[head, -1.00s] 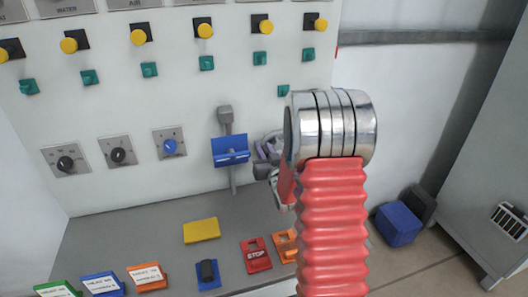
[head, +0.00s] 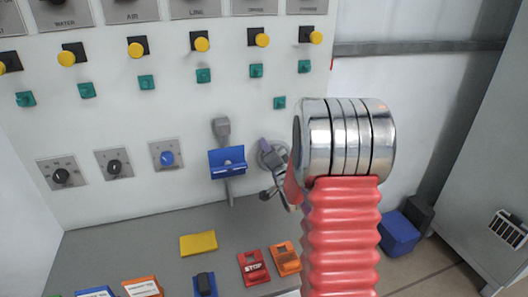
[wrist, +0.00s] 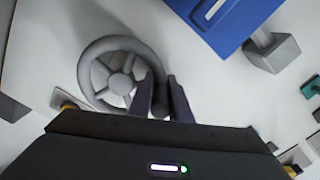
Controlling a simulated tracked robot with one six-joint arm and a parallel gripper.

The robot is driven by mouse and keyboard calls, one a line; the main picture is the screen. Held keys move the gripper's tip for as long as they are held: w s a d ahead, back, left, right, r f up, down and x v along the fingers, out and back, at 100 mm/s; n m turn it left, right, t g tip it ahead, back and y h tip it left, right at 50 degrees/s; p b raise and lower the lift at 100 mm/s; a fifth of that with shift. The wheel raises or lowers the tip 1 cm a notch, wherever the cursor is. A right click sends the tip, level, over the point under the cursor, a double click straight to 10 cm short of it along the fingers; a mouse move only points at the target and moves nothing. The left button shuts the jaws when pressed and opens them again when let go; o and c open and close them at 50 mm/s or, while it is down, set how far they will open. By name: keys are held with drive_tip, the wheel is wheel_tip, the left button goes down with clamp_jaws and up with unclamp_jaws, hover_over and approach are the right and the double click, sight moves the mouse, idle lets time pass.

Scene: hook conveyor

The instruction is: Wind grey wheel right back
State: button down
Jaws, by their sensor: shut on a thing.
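The grey wheel (wrist: 119,83) shows in the wrist view, left of centre, with a round rim, spokes and a central hub. My gripper (wrist: 160,86) is at its lower right edge, shut on a dark grey part at the rim. Whether that part is a crank knob or the rim itself is hard to tell. In the head view the wheel (head: 269,155) is on the white panel, right of the blue bracket, partly hidden by my red arm. My gripper there (head: 277,194) is low on the wheel and mostly hidden.
A blue bracket (head: 227,162) with a grey lever stands close left of the wheel. Green and yellow buttons and several dials line the panel. The grey desk (head: 140,228) below holds a yellow block (head: 198,243), a red STOP tag (head: 253,268) and an orange tag (head: 285,258).

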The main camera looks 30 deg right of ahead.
drive_tip(key=shift+s+d+r+m, duration=0.2)
drive_tip(key=shift+d+m, duration=0.3)
drive_tip(key=shift+m, duration=0.6)
drive_tip(key=shift+s+d+r+m, duration=0.15)
drive_tip(key=shift+d+m, duration=0.35)
drive_tip(key=shift+m, duration=0.6)
drive_tip(key=c, duration=1.7)
unclamp_jaws()
drive_tip(key=shift+o, duration=0.2)
drive_tip(key=v, duration=1.3)
drive_tip(key=shift+s+a, duration=0.15)
drive_tip(key=shift+s, duration=0.2)
drive_tip(key=shift+f, duration=0.1)
